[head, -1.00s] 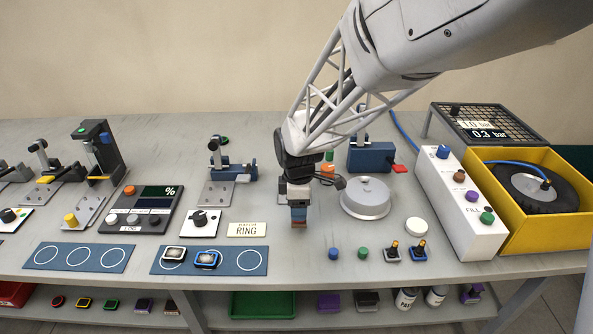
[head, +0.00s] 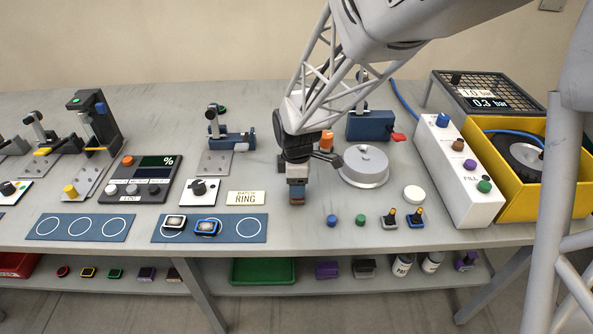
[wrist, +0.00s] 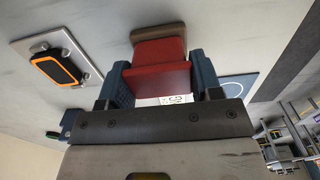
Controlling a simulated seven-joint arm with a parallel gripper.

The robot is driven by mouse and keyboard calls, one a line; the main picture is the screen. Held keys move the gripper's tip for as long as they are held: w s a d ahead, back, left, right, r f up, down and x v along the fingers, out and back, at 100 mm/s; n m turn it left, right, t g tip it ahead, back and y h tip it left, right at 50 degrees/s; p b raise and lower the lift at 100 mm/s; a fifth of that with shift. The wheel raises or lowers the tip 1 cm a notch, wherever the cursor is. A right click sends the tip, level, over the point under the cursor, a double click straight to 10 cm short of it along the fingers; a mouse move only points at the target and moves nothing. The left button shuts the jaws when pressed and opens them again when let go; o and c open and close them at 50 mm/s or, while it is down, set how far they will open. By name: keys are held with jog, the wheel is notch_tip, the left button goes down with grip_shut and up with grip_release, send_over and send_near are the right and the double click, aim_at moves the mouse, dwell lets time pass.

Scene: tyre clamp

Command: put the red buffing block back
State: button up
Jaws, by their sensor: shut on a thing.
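The red buffing block (wrist: 160,78) is in the wrist view, a red body with a brownish layer along its far side. It sits between the two blue fingers of my gripper (wrist: 160,90), which is shut on it. In the head view my gripper (head: 297,180) points down over the bench, right of the RING sign. The end of the block (head: 297,199) shows below the fingers. I cannot tell exactly how high it is above the bench.
A lower shelf holds a green tray (head: 263,271) and a purple block (head: 327,270).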

jog(key=o, duration=1)
jog(key=shift+f, duration=0.15)
jog(key=shift+c, duration=0.2)
notch_tip(320, 180, up, 12)
jog(key=shift+r, duration=0.2)
dwell(0.3)
